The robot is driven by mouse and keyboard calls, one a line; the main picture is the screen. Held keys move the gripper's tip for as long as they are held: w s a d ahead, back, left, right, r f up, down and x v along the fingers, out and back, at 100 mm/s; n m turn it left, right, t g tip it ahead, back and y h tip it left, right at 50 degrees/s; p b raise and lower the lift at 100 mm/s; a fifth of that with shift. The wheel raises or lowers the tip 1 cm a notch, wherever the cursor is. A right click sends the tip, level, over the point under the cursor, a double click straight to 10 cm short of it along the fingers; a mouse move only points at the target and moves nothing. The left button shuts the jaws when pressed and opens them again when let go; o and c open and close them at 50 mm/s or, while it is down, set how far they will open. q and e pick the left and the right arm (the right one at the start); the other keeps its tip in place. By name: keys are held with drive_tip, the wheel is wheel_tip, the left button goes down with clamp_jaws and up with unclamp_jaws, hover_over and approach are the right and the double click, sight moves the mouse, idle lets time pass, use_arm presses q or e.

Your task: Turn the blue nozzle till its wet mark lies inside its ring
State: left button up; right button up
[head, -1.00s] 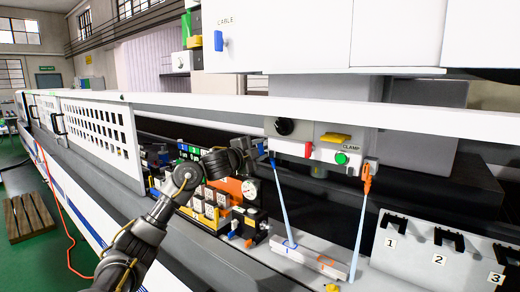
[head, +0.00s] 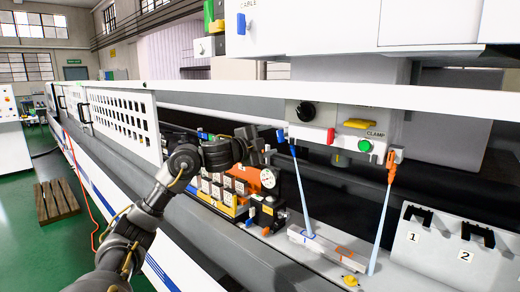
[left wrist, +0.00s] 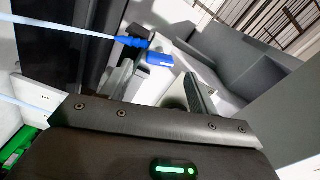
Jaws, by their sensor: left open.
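The blue nozzle (head: 282,138) hangs below the machine's white rail, and a pale blue jet runs down from it. The jet reaches the pale block (head: 318,246) near the blue ring (head: 305,239); the wet mark is too small to place against the ring. My left gripper (head: 262,148) is just left of the nozzle in the head view. In the left wrist view the gripper (left wrist: 160,88) is open and empty. The nozzle (left wrist: 130,41) and its blue lever (left wrist: 160,59) lie beyond the fingertips, apparently apart from them. My right gripper is not in view.
An orange nozzle (head: 391,168) with its own jet is at the right, and an orange ring (head: 345,252) marks the block. The clamp panel (head: 345,130) is between the nozzles. A dial gauge (head: 268,179) and stacked parts sit below my left gripper.

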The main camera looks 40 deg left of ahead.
use_arm(q)
drive_tip(key=s+b, duration=0.1)
drive_tip(key=s, duration=0.3)
drive_tip(key=shift+s+d, duration=0.1)
drive_tip(key=shift+s, duration=0.1)
idle(0.4)
